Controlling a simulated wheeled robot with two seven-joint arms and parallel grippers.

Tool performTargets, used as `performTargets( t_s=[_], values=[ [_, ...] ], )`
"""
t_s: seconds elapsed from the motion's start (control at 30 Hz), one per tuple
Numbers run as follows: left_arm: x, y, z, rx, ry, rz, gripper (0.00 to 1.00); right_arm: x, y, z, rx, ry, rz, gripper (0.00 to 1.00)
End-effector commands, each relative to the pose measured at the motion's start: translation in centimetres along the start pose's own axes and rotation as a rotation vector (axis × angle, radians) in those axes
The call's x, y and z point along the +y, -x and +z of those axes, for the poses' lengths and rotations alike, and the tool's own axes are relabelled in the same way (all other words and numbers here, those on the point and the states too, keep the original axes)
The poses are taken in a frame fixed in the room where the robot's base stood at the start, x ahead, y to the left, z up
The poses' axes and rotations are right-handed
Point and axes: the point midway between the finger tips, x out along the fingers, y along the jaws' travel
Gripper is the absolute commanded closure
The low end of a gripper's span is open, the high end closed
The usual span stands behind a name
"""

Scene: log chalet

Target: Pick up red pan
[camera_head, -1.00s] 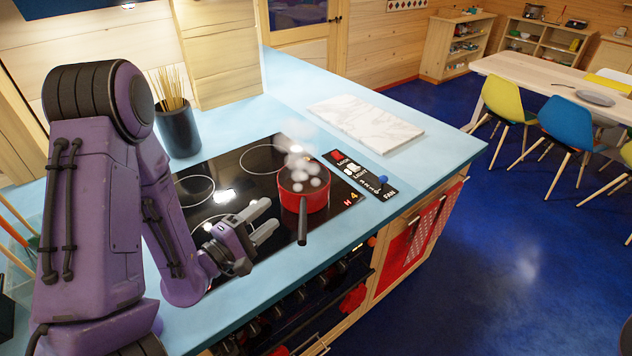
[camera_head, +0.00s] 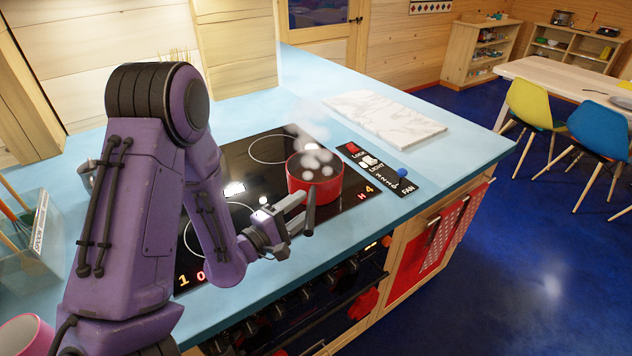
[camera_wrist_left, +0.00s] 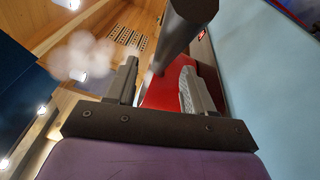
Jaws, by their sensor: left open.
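The red pan (camera_head: 318,178) stands on the black glass cooktop (camera_head: 240,160), with white steam puffs above it. Its dark handle (camera_head: 310,212) points toward the counter's front edge. My left gripper (camera_head: 299,208) is open at the handle, with its fingers reaching toward it. In the left wrist view, the dark handle (camera_wrist_left: 186,35) crosses over the space between the two grey fingertips of my gripper (camera_wrist_left: 158,85), and the red pan wall (camera_wrist_left: 168,92) shows behind. I cannot tell whether a finger touches the handle. My right gripper is not in view.
A white marble board (camera_head: 385,118) lies on the blue counter behind the cooktop. A control panel (camera_head: 377,170) with a blue knob is right of the pan. A clear utensil box (camera_head: 32,245) stands at the left. Oven knobs line the counter front.

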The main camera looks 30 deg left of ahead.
Motion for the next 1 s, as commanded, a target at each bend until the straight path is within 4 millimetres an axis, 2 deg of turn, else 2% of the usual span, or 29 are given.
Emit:
performTargets(
  t_s=[0.1, 0.23, 0.33, 0.5, 0.53, 0.6, 0.7, 1.0],
  values=[
    [0.4, -2.0, 0.0, -0.002, -0.003, -0.002, 0.47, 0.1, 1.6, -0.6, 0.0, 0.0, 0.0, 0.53],
    [0.2, -4.2, -0.1, -0.001, -0.002, -0.001, 0.47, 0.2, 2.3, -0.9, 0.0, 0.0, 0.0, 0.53],
    [0.0, -5.0, -0.1, 0.0, 0.0, 0.0, 0.47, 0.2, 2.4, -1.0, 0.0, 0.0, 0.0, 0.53],
    [-0.1, -5.1, -0.2, 0.001, 0.001, 0.0, 0.47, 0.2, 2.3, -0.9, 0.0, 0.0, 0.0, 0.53],
    [-0.1, -5.1, -0.2, 0.001, 0.001, 0.0, 0.51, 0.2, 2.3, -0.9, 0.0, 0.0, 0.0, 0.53],
    [-0.1, -5.0, -0.2, 0.001, 0.0, 0.0, 0.73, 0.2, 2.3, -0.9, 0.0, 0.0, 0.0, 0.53],
    [-0.1, -5.0, -0.2, 0.001, 0.0, 0.0, 1.0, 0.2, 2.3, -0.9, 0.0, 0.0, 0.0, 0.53],
    [-0.1, -5.0, -0.2, 0.002, 0.0, 0.0, 1.0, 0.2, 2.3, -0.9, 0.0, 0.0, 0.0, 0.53]
  ],
)
